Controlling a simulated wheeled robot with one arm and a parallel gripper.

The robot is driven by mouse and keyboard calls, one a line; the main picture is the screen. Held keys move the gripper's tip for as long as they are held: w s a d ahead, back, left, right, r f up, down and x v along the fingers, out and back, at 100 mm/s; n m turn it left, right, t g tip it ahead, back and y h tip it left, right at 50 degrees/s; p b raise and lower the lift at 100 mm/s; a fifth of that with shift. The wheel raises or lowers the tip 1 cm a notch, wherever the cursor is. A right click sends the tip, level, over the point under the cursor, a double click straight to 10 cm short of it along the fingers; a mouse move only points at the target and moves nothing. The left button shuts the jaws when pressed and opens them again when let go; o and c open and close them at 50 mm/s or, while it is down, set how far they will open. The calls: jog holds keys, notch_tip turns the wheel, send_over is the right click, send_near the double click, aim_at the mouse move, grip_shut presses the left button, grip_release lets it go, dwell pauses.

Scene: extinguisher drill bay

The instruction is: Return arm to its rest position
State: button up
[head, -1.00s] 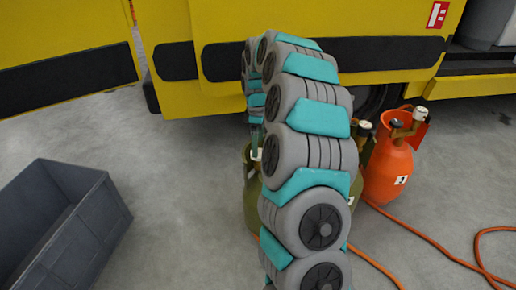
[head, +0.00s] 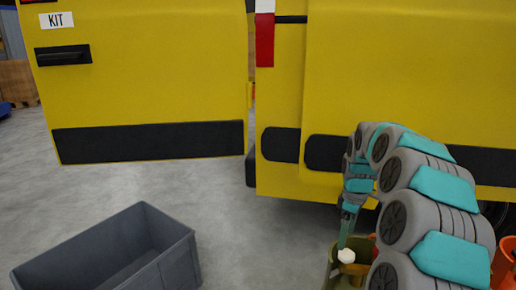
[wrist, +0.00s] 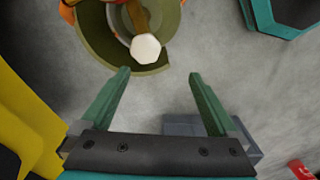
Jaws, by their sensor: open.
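My gripper (wrist: 160,74) is open, with its two green fingers spread and nothing between them. In the head view my arm arches over the right side and bends down. My gripper (head: 347,230) hangs there just above the olive cylinder (head: 332,272) and its pale knob (head: 346,256). I cannot tell whether a finger touches it. My arm hides much of that area.
A grey open crate (head: 185,260) stands on the floor at the lower left. A yellow vehicle (head: 400,70) with an open door marked KIT (head: 150,80) fills the back. An orange cylinder (head: 503,262) shows at the right edge. Floor between crate and olive cylinder is clear.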

jog(key=s+a+r+m, duration=0.2)
jog(key=s+a, duration=0.3)
jog(key=s, duration=0.3)
jog(key=s+a+r+m+g, duration=0.15)
jog(key=s+a, duration=0.25)
jog(key=s, duration=0.5)
jog(key=s+a+r+m, duration=0.2)
jog(key=s+a, duration=0.3)
jog(key=s, duration=0.3)
jog(key=s+f+m, duration=0.2)
jog(key=s, duration=0.5)
jog(key=s+a+f+m, duration=0.1)
jog(key=s+m, duration=0.1)
jog(key=s, duration=0.5)
jog(key=shift+s+a+f, duration=0.15)
jog(key=shift+s+f, duration=0.2)
jog(key=shift+m, duration=0.25)
jog(key=shift+c, duration=0.3)
